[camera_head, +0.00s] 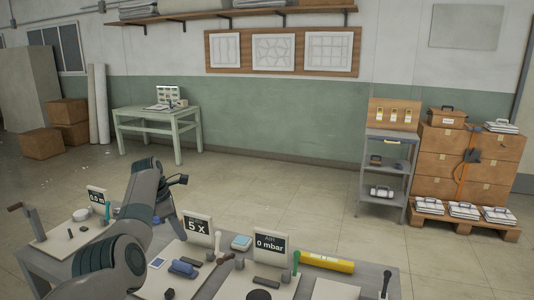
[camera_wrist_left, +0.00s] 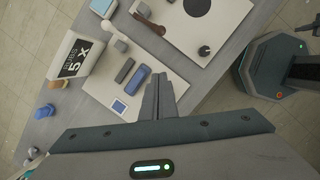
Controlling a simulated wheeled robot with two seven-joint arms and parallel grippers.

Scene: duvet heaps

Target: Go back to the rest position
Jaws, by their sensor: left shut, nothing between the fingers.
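My left arm (camera_head: 142,195) reaches up from the lower left in the head view and stands over the grey workbench (camera_head: 380,280). In the left wrist view my left gripper (camera_wrist_left: 165,80) is shut, with its two fingers together and nothing between them. The fingers are seen above the front part of the bench, near a white board with a blue block (camera_wrist_left: 138,78) and a blue-framed square card (camera_wrist_left: 119,106). In the head view the fingertips are hard to make out behind the wrist. My right gripper is in neither view.
The bench holds upright signs reading "5 X" (camera_head: 197,230) and "0 mbar" (camera_head: 270,245), a yellow cylinder (camera_head: 327,262) and small tools on white boards. A pale green table (camera_head: 158,122), a grey shelf unit (camera_head: 388,165) and stacked boxes (camera_head: 470,160) stand beyond. Open floor lies between.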

